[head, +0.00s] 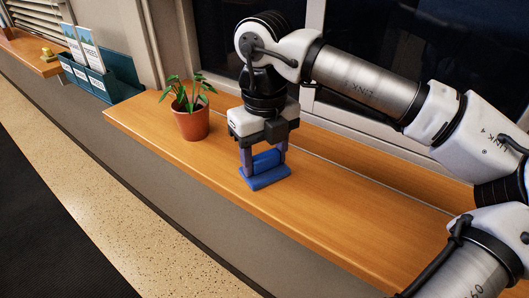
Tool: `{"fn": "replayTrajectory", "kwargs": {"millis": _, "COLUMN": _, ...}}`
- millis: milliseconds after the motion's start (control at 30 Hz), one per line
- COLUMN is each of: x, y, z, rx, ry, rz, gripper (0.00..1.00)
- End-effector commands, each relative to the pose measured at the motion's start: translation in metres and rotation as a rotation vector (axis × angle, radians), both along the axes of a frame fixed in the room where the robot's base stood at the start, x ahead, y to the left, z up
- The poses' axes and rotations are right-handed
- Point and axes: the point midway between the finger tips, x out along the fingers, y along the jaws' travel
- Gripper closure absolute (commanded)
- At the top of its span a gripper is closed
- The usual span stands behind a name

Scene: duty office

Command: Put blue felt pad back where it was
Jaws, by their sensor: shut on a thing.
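The blue felt pad (266,180) is at the orange-brown wooden sill (340,225), right of the potted plant. It has a wide flat lower part and a narrower raised block on top. My gripper (265,161) points straight down and is shut on the blue felt pad, with one finger on each side of the raised block. The pad's underside is hidden, so I cannot tell whether it touches the sill or hovers just above it.
A green plant in a terracotta pot (191,122) stands close to the left of my gripper. A teal leaflet holder (103,79) is further left. Dark window panes (220,40) rise behind the sill. The sill's front right stretch is clear.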

Motion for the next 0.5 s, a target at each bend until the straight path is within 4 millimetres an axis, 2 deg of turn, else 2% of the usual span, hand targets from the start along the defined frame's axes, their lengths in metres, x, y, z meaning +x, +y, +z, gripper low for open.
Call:
{"fn": "replayTrajectory", "kwargs": {"millis": 333, "x": 0.0002, "y": -0.0001, "z": -0.0050, "rx": 0.000, "ry": -0.001, "rz": -0.001, "gripper": 0.67}}
{"fn": "replayTrajectory", "kwargs": {"millis": 367, "x": 0.0002, "y": -0.0001, "z": -0.0037, "rx": 0.000, "ry": -0.001, "rz": -0.001, "gripper": 0.43}}
{"fn": "replayTrajectory", "kwargs": {"millis": 500, "x": 0.0002, "y": -0.0001, "z": -0.0031, "rx": 0.000, "ry": 0.000, "rz": -0.001, "gripper": 0.25}}
